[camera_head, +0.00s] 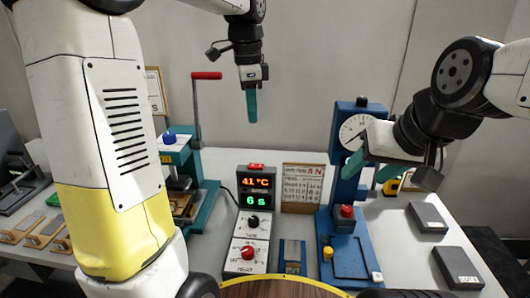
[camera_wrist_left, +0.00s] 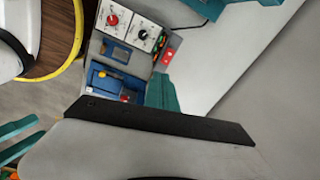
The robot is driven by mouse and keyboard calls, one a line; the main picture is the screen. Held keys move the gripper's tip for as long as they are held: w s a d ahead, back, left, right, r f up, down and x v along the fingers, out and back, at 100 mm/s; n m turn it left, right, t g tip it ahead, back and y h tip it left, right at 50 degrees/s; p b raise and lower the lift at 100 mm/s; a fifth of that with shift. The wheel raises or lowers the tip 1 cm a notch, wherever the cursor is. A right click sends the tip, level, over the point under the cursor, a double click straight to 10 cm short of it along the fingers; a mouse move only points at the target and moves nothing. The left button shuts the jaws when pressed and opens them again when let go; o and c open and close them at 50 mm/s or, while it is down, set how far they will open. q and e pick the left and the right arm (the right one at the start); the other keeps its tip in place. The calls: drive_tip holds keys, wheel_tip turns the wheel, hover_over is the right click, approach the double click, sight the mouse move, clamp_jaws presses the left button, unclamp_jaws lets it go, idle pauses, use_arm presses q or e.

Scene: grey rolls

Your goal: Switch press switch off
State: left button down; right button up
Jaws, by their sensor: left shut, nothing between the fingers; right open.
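The control box (camera_head: 249,222) stands mid-table with lit displays reading 41 °C and 6 s. A red switch (camera_head: 256,167) sits on its top edge; it also shows in the left wrist view (camera_wrist_left: 168,57). Which way the switch is set is too small to tell. My left gripper (camera_head: 251,106) is shut and empty, pointing down, above and apart from the switch. My right gripper (camera_head: 371,168) is open and empty in front of the blue gauge press (camera_head: 343,222).
A teal press (camera_head: 205,205) with a red-handled lever stands left of the box. A paper sign (camera_head: 302,186) stands right of it. Two dark grey blocks (camera_head: 428,217) (camera_head: 458,267) lie at the right. My left arm covers much of the left side.

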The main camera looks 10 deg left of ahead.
sight(260, 166)
use_arm(q)
drive_tip(key=w+m, duration=0.1)
drive_tip(key=w+f+m, duration=0.1)
drive_tip(key=w+d+g, duration=0.1)
drive_tip(key=w, duration=0.1)
drive_tip(key=shift+d+f+m, duration=0.1)
drive_tip(key=shift+f+m, duration=0.3)
drive_tip(key=shift+s, duration=0.1)
wheel_tip(260, 166, down, 14)
drive_tip(key=shift+f, duration=0.1)
idle(0.4)
